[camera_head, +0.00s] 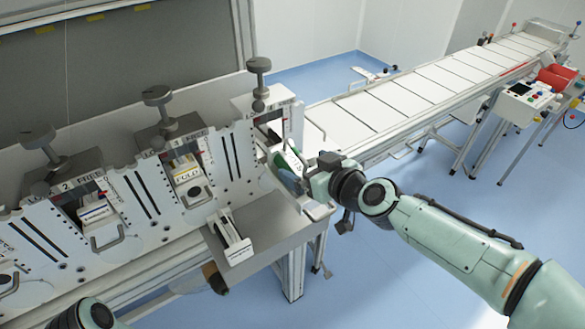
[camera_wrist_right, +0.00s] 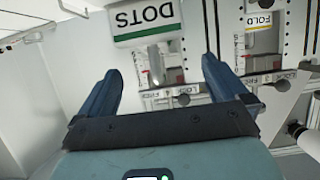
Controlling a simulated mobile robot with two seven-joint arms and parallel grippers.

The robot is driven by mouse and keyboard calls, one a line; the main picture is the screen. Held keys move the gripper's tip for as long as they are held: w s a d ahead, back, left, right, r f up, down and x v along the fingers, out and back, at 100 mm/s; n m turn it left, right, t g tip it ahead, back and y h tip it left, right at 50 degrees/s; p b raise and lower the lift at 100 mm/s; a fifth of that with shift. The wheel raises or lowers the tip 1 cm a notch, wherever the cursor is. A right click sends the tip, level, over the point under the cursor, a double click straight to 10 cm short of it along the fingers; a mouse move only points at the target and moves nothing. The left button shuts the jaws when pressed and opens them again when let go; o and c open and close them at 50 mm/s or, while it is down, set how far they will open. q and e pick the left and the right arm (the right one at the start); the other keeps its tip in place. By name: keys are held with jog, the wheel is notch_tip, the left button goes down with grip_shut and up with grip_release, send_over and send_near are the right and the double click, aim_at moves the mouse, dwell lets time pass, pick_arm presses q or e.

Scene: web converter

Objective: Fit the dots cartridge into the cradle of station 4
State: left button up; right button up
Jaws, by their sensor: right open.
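The dots cartridge is a white block with a green stripe and a DOTS label (camera_wrist_right: 146,22); in the head view it shows partly (camera_head: 291,158), at the front of the rightmost station (camera_head: 268,118), which I take to be station 4. My left gripper is out of view.
The fold cartridge (camera_head: 188,174) sits in station 3, and another cartridge (camera_head: 97,212) in station 2. A white cartridge-like piece (camera_head: 234,236) lies on the grey shelf (camera_head: 270,228) in front. Knobs stand above the stations. A conveyor (camera_head: 400,100) runs off to the back right.

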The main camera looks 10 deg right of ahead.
aim_at(292, 158)
jog(key=shift+b+x, duration=0.4)
jog(key=shift+x, duration=2.3)
jog(key=shift+d+f, duration=0.1)
jog(key=shift+d, duration=0.05)
jog(key=c, duration=1.6)
jog(key=shift+o, duration=0.2)
